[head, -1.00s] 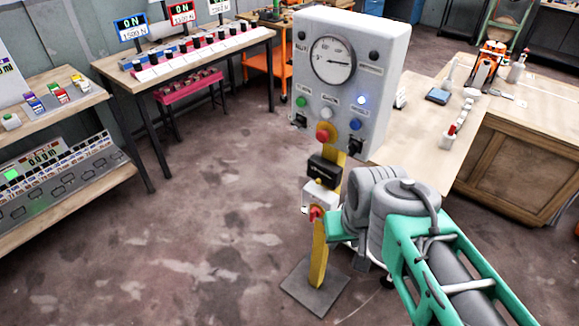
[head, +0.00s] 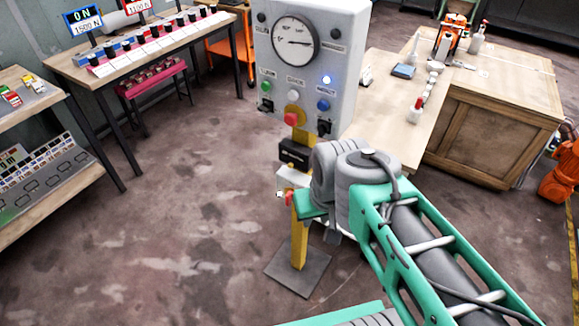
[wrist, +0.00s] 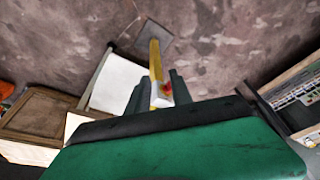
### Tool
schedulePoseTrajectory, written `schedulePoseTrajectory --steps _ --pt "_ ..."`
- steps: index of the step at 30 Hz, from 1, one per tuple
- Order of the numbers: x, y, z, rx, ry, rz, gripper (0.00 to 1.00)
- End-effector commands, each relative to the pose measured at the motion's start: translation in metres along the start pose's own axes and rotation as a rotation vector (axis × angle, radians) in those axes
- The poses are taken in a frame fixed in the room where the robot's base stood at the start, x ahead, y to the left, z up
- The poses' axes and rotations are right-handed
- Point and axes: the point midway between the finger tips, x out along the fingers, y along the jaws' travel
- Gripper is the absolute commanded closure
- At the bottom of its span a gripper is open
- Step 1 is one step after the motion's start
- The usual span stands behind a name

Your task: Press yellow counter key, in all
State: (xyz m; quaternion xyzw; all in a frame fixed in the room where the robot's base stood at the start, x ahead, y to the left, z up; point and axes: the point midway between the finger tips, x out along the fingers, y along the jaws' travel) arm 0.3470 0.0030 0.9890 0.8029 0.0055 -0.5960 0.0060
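Small coloured keys stand on the shelf at the left edge of the head view. One key there looks yellow (head: 29,79), but it is too small to read. The counter panel (head: 45,165) with pale labels is on the lower shelf, partly cut off. My gripper's two grey-green fingers (wrist: 157,78) stand apart in the wrist view, with nothing held between them. A yellow post with a red button (wrist: 166,89) shows beyond them. In the head view, my gripper end is beside this post's lower white box (head: 292,180), far from the shelf; its fingertips are hidden.
A grey gauge box (head: 345,70) on the yellow post (head: 299,235) stands close to my arm. A workbench (head: 500,125) is at the right. A table of switches (head: 150,45) is at the back left. The floor between shelf and post is clear.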

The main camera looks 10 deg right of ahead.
Motion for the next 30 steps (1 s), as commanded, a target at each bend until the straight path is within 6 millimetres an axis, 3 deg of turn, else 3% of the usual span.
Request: schedulePoseTrajectory --steps 9,30 --pt "0.0 0.0 0.0 0.0 0.0 0.0 1.0" --pt "0.0 0.0 0.0 0.0 0.0 0.0 1.0"
